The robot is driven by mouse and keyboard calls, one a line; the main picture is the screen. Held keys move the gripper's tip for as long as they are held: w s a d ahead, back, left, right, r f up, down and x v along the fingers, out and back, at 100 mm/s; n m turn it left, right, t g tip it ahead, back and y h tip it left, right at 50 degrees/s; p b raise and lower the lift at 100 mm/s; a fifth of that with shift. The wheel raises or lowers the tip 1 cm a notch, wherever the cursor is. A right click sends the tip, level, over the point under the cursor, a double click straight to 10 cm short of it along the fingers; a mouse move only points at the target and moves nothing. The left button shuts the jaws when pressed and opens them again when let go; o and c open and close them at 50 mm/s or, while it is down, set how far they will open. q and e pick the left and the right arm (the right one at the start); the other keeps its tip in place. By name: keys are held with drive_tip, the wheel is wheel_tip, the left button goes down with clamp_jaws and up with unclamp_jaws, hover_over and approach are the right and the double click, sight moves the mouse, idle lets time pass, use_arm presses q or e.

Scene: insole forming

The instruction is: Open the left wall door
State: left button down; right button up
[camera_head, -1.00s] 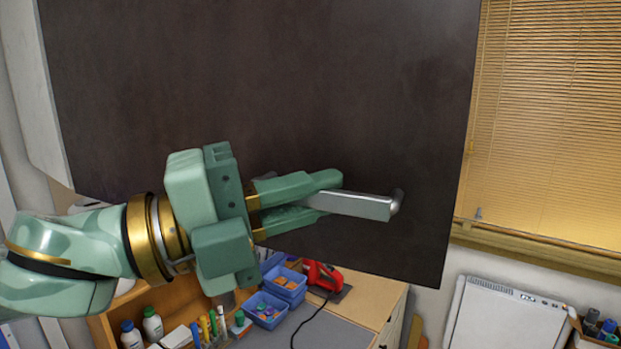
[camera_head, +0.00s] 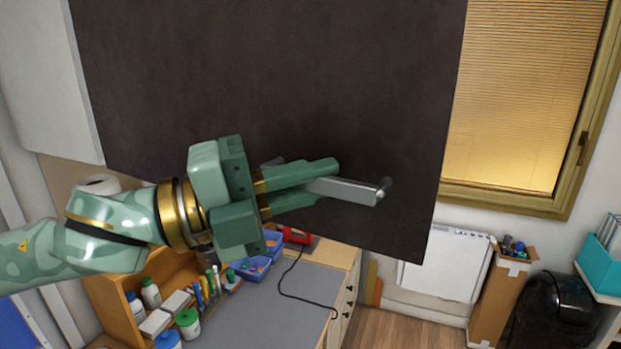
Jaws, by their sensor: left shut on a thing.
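The left wall door (camera_head: 270,75) is a large dark brown panel in the upper middle of the view. It stands swung out from the pale cabinet body (camera_head: 42,85) at the left. A silver bar handle (camera_head: 350,190) is fixed near its lower right corner. My left gripper (camera_head: 312,187) comes in from the left and is shut on the handle, its green fingers on either side of the bar. The fingers hide the left part of the handle. My right gripper is not in view.
Below the door is a grey-topped workbench (camera_head: 270,308) with bottles, markers, blue bins (camera_head: 252,268) and a red tool (camera_head: 297,236). A window with blinds (camera_head: 525,100) is at the right. A cardboard box (camera_head: 500,295) and black bin (camera_head: 555,310) stand on the floor.

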use_arm(q)
drive_tip(key=shift+w, duration=0.1)
drive_tip(key=c, duration=1.8)
unclamp_jaws()
drive_tip(key=shift+w, duration=0.1)
drive_tip(key=shift+o, duration=0.2)
drive_tip(key=shift+a, duration=0.1)
drive_tip(key=p+v, duration=0.2)
drive_tip(key=v, duration=1.4)
drive_tip(key=shift+a, duration=0.1)
